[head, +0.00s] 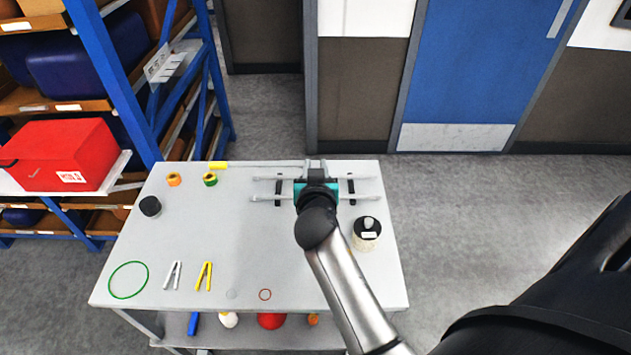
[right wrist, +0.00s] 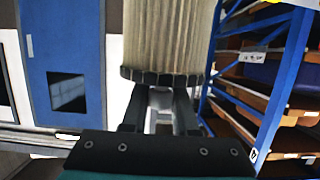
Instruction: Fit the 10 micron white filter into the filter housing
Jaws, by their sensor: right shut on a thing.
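My right gripper (head: 316,170) is over the back of the grey table. In the right wrist view the right gripper (right wrist: 160,97) is shut on a pleated off-white filter (right wrist: 168,38) with a black ribbed end cap. The cap is at the fingertips and the pleated body extends out of the top of the view. I see no micron marking on it. In the head view the filter is hidden or too small to tell. A black-topped, cream-sided round thing (head: 367,228) stands on the table at right; I cannot tell whether it is the filter housing. My left gripper is not in view.
Grey rods (head: 270,198) on black supports lie under my right gripper. The grey table (head: 240,245) also holds tape rolls (head: 210,180), a black puck (head: 150,206), a green ring (head: 128,280) and yellow tongs (head: 203,276). Blue shelving (head: 100,70) stands at left. The table's middle is clear.

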